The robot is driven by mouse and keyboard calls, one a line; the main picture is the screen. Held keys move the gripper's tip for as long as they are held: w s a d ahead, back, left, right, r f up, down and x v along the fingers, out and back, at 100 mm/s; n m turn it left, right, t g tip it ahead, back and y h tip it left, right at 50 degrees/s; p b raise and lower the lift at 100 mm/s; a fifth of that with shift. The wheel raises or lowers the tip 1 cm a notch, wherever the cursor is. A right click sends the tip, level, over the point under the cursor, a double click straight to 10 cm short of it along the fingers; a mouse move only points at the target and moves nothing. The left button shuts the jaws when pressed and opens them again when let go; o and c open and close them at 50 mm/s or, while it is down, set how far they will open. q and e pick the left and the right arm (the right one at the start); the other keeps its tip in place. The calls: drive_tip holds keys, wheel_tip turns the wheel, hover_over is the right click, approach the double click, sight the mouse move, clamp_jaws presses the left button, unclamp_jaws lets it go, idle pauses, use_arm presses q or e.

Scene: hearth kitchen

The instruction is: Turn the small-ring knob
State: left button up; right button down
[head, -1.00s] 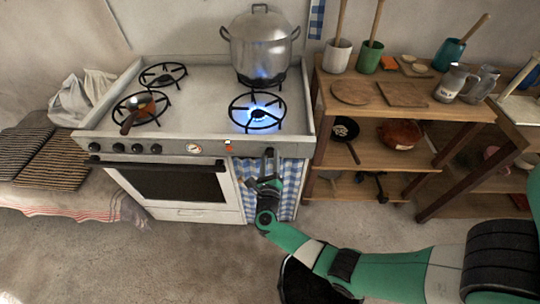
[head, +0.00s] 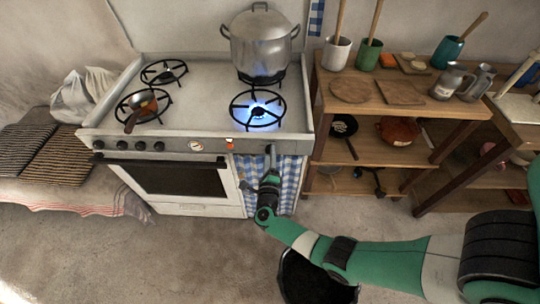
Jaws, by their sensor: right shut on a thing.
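The white stove's front panel (head: 180,149) carries several black knobs (head: 120,146) at its left. My right gripper (head: 269,153) is at the panel's right end, in front of the blue checked curtain. It is shut on what I take to be the small-ring knob, which the fingers mostly hide. The front right ring (head: 257,111) burns with a blue flame. My left gripper is not in view.
A large lidded pot (head: 260,44) stands over a blue flame at the back right. A small pan (head: 140,108) sits on the front left ring. A wooden shelf (head: 400,113) stands close to the right of the stove.

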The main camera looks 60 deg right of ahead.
drive_tip(key=shift+c, duration=1.8)
unclamp_jaws()
drive_tip(key=p+v, duration=0.2)
drive_tip(key=v, duration=0.9)
drive_tip(key=shift+a+p, duration=0.3)
drive_tip(key=shift+s, duration=0.1)
